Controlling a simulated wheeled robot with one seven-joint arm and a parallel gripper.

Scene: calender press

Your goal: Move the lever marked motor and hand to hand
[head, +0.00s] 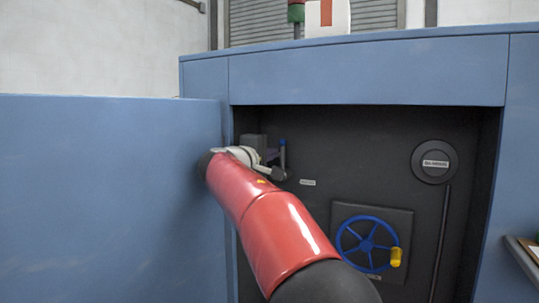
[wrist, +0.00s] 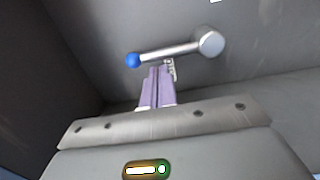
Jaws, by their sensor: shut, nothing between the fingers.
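The lever (head: 282,157) has a blue ball knob and a grey arm, and sits at the upper left of the dark recess. In the head view its knob is up above the round hub. In the wrist view the lever (wrist: 170,51) runs from the blue knob at left to the silver hub at right. My gripper (wrist: 157,69) is shut and empty, its purple fingertips close beside the lever's arm. I cannot tell whether they touch it. In the head view my gripper (head: 271,155) is partly hidden by my arm. A small pale marking beside the fingertips is unreadable.
A blue handwheel (head: 367,244) with a yellow handle stands low in the recess. A round dark knob (head: 435,162) with a label is at right. A small label plate (head: 307,182) is right of the lever. A blue panel (head: 100,195) stands close at left of my arm.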

